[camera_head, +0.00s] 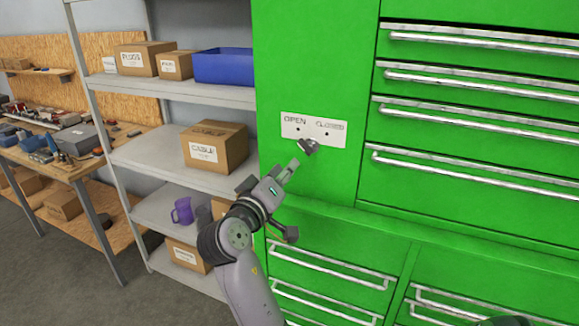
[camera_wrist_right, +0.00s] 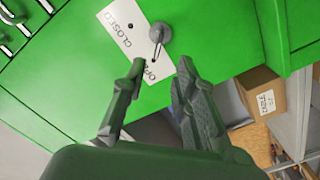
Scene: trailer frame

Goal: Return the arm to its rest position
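A white plate (camera_head: 313,131) marked OPEN and CLOSED is fixed to the green cabinet (camera_head: 310,60); it also shows in the right wrist view (camera_wrist_right: 118,14). A grey knob (camera_head: 309,147) stands out at the plate's lower edge, and it shows beyond the fingertips in the wrist view (camera_wrist_right: 159,33). My right gripper (camera_head: 293,164) is raised in front of the cabinet, just short of the knob. In the wrist view its two fingers (camera_wrist_right: 160,68) are apart with nothing between them. My left gripper is not in view.
Green drawers with metal handles (camera_head: 470,173) lie right of and below my right arm. Left is a grey shelf (camera_head: 160,160) with boxes (camera_head: 215,146), a blue bin (camera_head: 224,65) and a purple mug (camera_head: 182,210). A workbench (camera_head: 75,165) with tools stands farther left.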

